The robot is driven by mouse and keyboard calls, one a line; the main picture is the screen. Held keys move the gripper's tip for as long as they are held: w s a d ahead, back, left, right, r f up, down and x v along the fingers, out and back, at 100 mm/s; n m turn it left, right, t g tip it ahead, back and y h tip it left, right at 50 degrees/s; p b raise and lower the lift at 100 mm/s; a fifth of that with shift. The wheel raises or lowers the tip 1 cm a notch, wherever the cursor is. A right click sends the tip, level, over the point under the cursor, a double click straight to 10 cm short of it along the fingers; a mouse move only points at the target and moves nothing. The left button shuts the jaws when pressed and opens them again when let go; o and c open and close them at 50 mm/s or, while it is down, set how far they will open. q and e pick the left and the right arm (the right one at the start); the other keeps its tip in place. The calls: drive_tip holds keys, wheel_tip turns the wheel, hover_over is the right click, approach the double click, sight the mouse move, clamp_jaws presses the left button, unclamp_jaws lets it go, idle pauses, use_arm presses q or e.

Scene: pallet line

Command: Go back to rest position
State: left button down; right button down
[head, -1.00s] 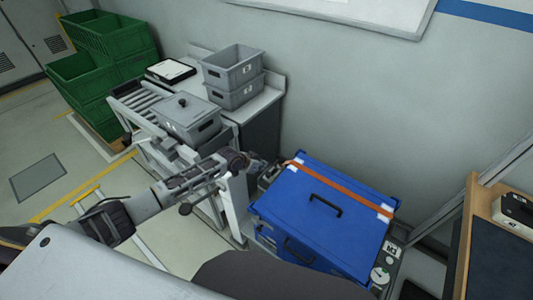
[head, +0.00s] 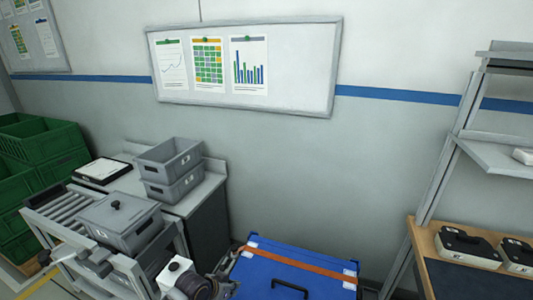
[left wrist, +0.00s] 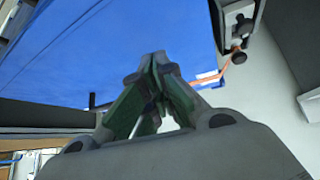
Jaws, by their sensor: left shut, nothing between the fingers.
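My left gripper (head: 226,284) shows at the bottom edge of the head view, just left of the blue case (head: 262,272), and most of the arm is cut off. In the left wrist view its two green-padded fingers (left wrist: 156,62) meet at the tips, shut and empty. The blue surface of the case (left wrist: 110,45) fills the upper left behind the fingers; I cannot tell how far off it is. My right gripper is in neither view.
Left of the case stands a roller conveyor (head: 55,212) with a lidded grey bin (head: 118,222). A side table holds stacked grey bins (head: 170,168). Green crates (head: 40,150) stand far left. A wooden bench (head: 428,250) with black-and-white boxes is at right.

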use_arm(q)
drive_tip(key=s+a+r+n+g+y, duration=0.15)
drive_tip(key=s+a+r, duration=0.3)
drive_tip(key=s, duration=0.65)
drive_tip(key=s+a+r+n+g+y, duration=0.1)
drive_tip(key=s+a+r+n+y, duration=0.4)
drive_tip(key=s, duration=0.6)
wheel_tip(320, 180, down, 34)
drive_tip(key=s+m+g+h, duration=0.1)
drive_tip(key=s+m+h, duration=0.1)
drive_tip(key=s, duration=0.1)
drive_tip(key=s+a+f, duration=0.2)
drive_tip(key=s+f, duration=0.7)
drive_tip(key=s, duration=0.2)
drive_tip(key=s+a+f+g, duration=0.1)
drive_tip(key=s+a+f, duration=0.2)
drive_tip(key=s+f, duration=0.7)
drive_tip(key=shift+s+f, duration=0.25)
drive_tip(key=shift+s, duration=0.15)
